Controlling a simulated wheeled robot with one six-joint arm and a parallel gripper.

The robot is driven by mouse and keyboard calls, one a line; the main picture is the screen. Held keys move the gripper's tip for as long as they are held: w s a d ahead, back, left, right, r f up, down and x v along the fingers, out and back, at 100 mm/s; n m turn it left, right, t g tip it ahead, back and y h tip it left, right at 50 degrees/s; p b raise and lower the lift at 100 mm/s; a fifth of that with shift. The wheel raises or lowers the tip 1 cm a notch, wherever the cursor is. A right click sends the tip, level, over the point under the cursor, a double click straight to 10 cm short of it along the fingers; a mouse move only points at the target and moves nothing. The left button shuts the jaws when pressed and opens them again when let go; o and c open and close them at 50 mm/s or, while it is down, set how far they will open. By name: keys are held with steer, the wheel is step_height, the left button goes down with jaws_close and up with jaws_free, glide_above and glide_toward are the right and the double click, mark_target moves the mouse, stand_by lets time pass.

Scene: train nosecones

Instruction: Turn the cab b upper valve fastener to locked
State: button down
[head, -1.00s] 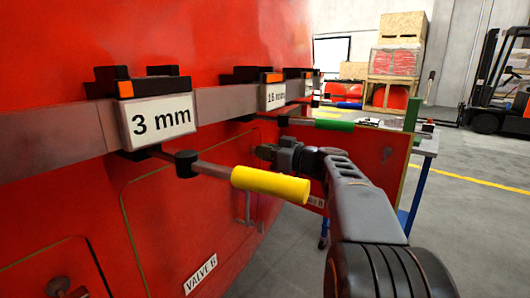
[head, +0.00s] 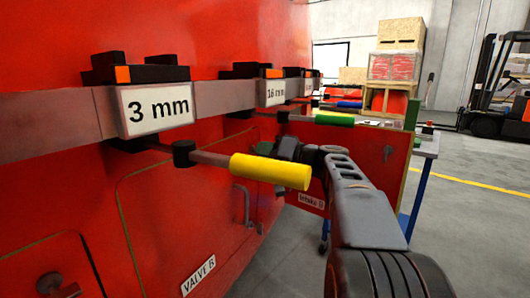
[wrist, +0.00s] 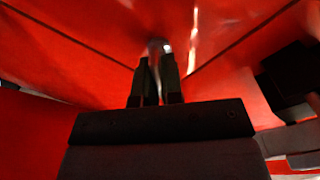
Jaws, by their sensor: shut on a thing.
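My gripper (wrist: 158,70) is shut on a small shiny metal piece (wrist: 158,46) on the red body, which looks like the upper valve fastener. Its fingers hide most of that piece, so I cannot tell its turn position. In the head view my gripper (head: 283,150) reaches the red side beside the upper edge of the outlined hatch with the VALVE B label (head: 198,276). The yellow handle in front partly covers it there, and the fastener itself is hidden.
A lever with a yellow grip (head: 270,171) sticks out close in front of my gripper, below the 3 mm block (head: 158,108). A lever with a green grip (head: 334,120) is farther back. A red panel (head: 385,160) stands behind my arm. Open floor lies to the right.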

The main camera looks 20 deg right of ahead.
steer(key=m+p, duration=0.1)
steer(key=m, duration=0.3)
steer(key=shift+m, duration=0.3)
steer(key=m+p, duration=0.1)
steer(key=m, duration=0.1)
steer(key=m+p, duration=0.1)
steer(key=m, duration=0.1)
steer(key=shift+f+m, duration=0.2)
steer(key=shift+m, duration=0.4)
steer(key=c, duration=1.3)
jaws_free()
steer(key=shift+o, duration=0.2)
steer(key=shift+d, duration=0.1)
